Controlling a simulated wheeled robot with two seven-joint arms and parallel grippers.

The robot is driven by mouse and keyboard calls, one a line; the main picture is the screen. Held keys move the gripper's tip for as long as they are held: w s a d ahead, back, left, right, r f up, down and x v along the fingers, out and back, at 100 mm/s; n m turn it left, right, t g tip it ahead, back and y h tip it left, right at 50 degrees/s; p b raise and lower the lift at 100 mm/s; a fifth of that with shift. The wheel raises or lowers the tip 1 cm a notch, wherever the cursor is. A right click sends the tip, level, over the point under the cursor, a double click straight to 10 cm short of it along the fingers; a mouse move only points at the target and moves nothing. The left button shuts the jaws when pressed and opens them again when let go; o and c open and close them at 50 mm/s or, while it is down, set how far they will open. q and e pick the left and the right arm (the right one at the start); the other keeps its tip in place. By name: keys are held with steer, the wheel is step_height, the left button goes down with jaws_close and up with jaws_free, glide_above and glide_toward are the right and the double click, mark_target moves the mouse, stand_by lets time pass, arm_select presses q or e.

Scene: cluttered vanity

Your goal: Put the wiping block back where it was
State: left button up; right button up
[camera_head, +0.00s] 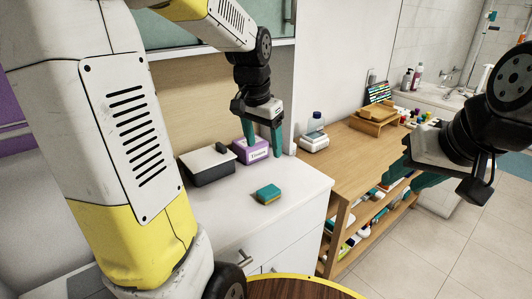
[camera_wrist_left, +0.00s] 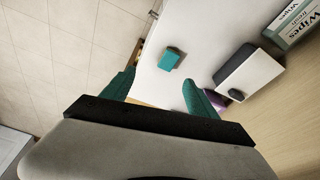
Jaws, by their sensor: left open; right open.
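My left gripper (camera_head: 264,147) is open and empty, pointing down by the purple tissue box (camera_head: 250,150), behind the block in the head view. Its two teal fingers show spread in the left wrist view (camera_wrist_left: 160,80). My right gripper (camera_head: 408,177) is open and empty at the right, in front of the wooden shelf.
A black box with a white lid (camera_head: 207,165) stands left of the block, with a small dark item on it. A white device with a bottle (camera_head: 315,135) stands on the wooden shelf unit (camera_head: 347,152). A Wipes box (camera_wrist_left: 297,25) stands at the wall.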

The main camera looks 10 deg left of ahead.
arm_select(q)
steer(key=s+r+n+t, duration=0.1)
steer(key=s+r+n, duration=0.1)
steer(key=s, duration=0.5)
steer(key=s+d+r+n+t+h, duration=0.1)
steer(key=s+r+n+t, duration=0.1)
steer(key=s, duration=0.6)
steer(key=shift+d+r+t+h, duration=0.25)
steer(key=shift+t+h, duration=0.05)
